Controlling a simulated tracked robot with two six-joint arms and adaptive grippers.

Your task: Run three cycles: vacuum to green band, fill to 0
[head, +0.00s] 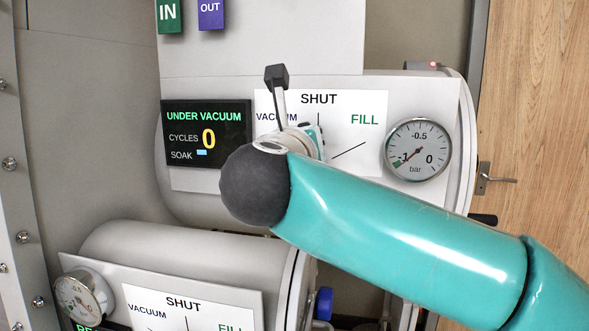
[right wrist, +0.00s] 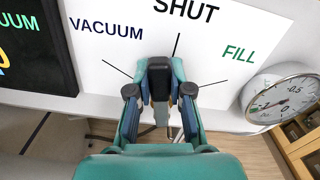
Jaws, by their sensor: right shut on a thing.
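The upper chamber's display (head: 207,134) reads UNDER VACUUM, CYCLES 0, with a short blue bar beside SOAK. The upper gauge (head: 418,149) has its needle at the lower left near -1, by the green band; the gauge also shows in the right wrist view (right wrist: 283,95). The valve plate (head: 365,103) is marked VACUUM, SHUT and FILL. My right gripper (right wrist: 159,92) is shut on the dark valve handle (right wrist: 158,72) in front of this plate. In the head view my wrist hides the handle and fingers. The handle's exact setting cannot be told. My left gripper is out of view.
A lower chamber (head: 190,250) with its own gauge (head: 84,296) and valve plate (head: 235,302) sits below left. A green IN tag (head: 169,15) and purple OUT tag (head: 211,13) are above. A wooden door (head: 535,120) stands at right.

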